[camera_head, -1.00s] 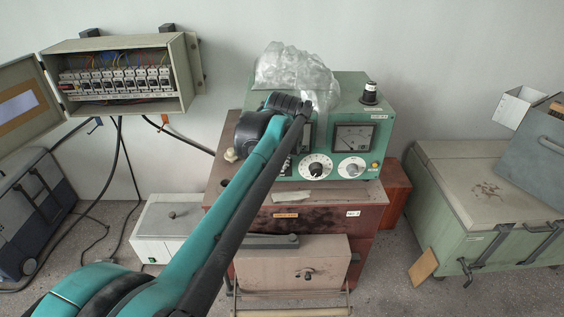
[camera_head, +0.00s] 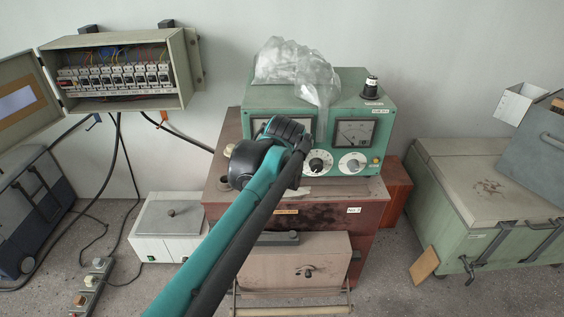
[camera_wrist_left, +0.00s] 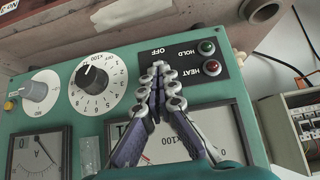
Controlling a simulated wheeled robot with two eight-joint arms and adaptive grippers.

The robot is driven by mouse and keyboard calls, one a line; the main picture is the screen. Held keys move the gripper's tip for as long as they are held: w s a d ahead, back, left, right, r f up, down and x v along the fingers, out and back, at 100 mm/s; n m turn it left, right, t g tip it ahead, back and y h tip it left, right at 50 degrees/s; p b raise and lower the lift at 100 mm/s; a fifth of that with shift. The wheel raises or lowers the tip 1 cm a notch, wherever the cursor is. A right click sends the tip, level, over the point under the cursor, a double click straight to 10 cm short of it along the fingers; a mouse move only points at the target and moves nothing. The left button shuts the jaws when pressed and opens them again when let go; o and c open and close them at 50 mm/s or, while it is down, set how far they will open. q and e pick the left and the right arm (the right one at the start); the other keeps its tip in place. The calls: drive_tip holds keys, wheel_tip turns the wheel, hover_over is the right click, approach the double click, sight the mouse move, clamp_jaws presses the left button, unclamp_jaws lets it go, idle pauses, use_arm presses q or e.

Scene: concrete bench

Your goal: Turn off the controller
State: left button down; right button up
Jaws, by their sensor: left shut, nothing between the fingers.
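The controller is a green metal box (camera_head: 347,94) with dials and meters, standing on a reddish-brown cabinet. My left arm reaches across its front, and the wrist hides the left part of the panel in the head view. In the left wrist view, my left gripper (camera_wrist_left: 162,78) is shut and empty. Its fingertips are over a black switch plate (camera_wrist_left: 222,82) marked OFF, HOLD and HEAT, with a green and a red lamp. The fingers cover the plate's middle, so any switch there is hidden, and I cannot tell whether they touch it. My right gripper is not in view.
Crumpled clear plastic (camera_head: 297,68) lies on the controller and hangs over its front. A white dial (camera_wrist_left: 97,84) is beside the fingers. An open breaker box (camera_head: 120,96) hangs on the wall at left. A green chest (camera_head: 470,195) stands at right.

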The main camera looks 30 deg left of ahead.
use_arm(q)
drive_tip(key=shift+s+d+f+t+y+b, duration=0.1)
drive_tip(key=shift+s+f+t+y+b, duration=0.1)
drive_tip(key=shift+f+t+y+b, duration=0.3)
drive_tip(key=shift+s+d+f+t+y+b, duration=0.15)
drive_tip(key=shift+s+t+y+b, duration=0.1)
drive_tip(key=shift+t, duration=0.35)
drive_tip(key=shift+f, duration=0.1)
drive_tip(key=shift+w, duration=0.1)
drive_tip(key=shift+r+p, duration=0.7)
drive_tip(key=shift+r, duration=0.15)
